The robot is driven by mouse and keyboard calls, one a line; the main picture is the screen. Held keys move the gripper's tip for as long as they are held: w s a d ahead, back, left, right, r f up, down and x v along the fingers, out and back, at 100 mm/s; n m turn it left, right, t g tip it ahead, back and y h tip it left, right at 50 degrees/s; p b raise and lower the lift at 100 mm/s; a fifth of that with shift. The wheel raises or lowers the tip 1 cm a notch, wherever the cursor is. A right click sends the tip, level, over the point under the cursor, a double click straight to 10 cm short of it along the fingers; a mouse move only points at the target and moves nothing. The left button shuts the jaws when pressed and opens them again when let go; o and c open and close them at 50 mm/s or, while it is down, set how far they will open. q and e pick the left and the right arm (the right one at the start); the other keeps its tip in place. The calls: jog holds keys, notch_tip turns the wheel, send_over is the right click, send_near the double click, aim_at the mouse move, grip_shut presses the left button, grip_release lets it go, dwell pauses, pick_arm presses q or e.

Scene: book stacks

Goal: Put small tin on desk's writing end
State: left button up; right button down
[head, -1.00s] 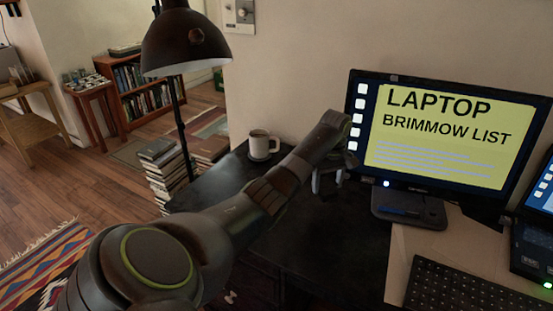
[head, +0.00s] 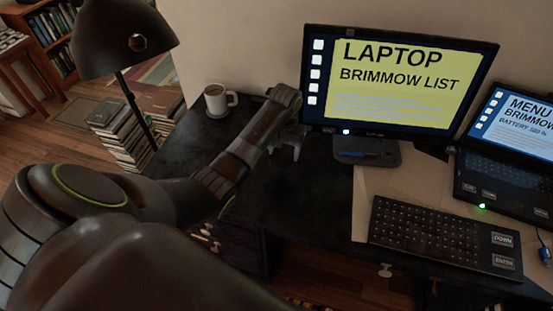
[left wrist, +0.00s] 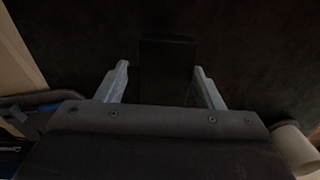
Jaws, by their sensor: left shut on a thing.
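My left gripper (head: 287,143) is over the dark desk (head: 300,195), between the mug and the monitor's foot. In the left wrist view its two pale fingers (left wrist: 160,66) are on either side of a dark, block-like thing (left wrist: 167,58), and the gripper is shut on it. This is likely the small tin, but it is too dark to make out its label or details. In the head view the held thing is hidden or too small to tell. I cannot tell whether it touches the desk top. My right gripper is not in view.
A white mug (head: 218,98) stands on a coaster at the desk's back left. A monitor (head: 395,85), a keyboard (head: 440,235) and a laptop (head: 510,180) fill the right side. A lamp (head: 120,40) rises at the left. The dark desk's middle and front are bare.

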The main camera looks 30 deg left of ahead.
aim_at(283, 152)
pick_arm(q)
notch_tip(283, 152, down, 3)
jog(key=shift+w+a+r, duration=0.1)
jog(key=shift+a, duration=0.05)
notch_tip(283, 152, down, 4)
jog(key=shift+r, duration=0.2)
jog(key=shift+f, duration=0.2)
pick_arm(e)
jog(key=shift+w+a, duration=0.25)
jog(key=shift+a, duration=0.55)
pick_arm(q)
jog(key=shift+f, duration=0.1)
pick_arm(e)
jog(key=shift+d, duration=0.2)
pick_arm(q)
jog(key=o, duration=1)
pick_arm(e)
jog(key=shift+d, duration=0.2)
pick_arm(q)
notch_tip(283, 152, up, 12)
jog(key=shift+r+b, duration=0.15)
jog(key=shift+b, duration=0.2)
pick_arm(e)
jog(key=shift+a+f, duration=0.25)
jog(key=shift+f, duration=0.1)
